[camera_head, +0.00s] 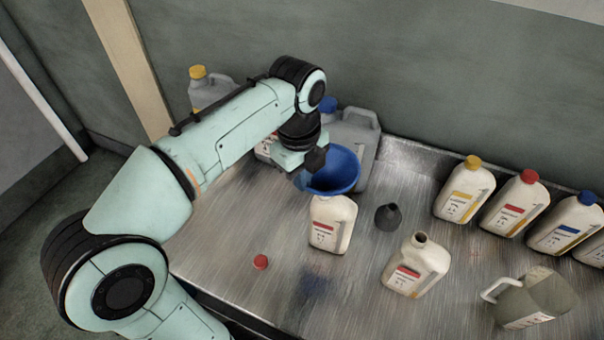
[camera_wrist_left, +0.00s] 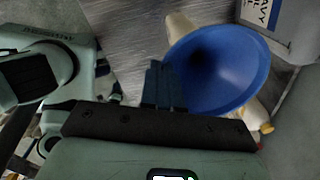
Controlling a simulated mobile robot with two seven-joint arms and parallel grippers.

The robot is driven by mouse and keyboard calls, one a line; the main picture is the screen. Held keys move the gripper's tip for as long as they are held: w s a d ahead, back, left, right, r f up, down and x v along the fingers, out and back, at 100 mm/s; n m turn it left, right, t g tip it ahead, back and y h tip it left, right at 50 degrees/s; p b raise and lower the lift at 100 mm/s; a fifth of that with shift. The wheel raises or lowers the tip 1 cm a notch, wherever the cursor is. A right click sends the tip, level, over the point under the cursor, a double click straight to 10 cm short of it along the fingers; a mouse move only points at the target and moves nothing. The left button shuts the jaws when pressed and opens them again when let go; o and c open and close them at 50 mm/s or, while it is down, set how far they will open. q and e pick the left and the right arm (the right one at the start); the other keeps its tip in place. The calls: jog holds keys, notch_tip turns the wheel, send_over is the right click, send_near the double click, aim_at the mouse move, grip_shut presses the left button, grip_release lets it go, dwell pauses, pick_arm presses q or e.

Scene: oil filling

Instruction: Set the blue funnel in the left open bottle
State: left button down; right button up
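The blue funnel (camera_head: 338,170) is directly over the left open bottle (camera_head: 328,230), a cream bottle with a red-marked label. The funnel's bowl faces up and hides the bottle's mouth, so I cannot tell whether the spout is inside the neck. My left gripper (camera_head: 316,160) is at the funnel's left rim. In the left wrist view, its dark fingers (camera_wrist_left: 163,85) are close together against the rim of the funnel (camera_wrist_left: 225,72) and appear shut on it. The second open bottle (camera_head: 418,265) stands uncapped to the right. My right gripper is not in view.
A dark small cone-shaped piece (camera_head: 388,216) stands between the two open bottles. A red cap (camera_head: 260,262) lies at the front left. Capped bottles (camera_head: 463,190) line the right back, grey canisters (camera_head: 355,140) stand behind, and a grey jug (camera_head: 532,298) is at the front right.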

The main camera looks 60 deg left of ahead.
pick_arm(q)
jog(key=shift+f, duration=0.25)
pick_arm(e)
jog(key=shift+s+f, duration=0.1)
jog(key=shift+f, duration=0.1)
pick_arm(q)
jog(key=c, duration=1.3)
grip_release()
notch_tip(320, 180, up, 14)
jog(key=p, duration=0.3)
jog(key=shift+s+f, duration=0.25)
jog(key=shift+s, duration=0.05)
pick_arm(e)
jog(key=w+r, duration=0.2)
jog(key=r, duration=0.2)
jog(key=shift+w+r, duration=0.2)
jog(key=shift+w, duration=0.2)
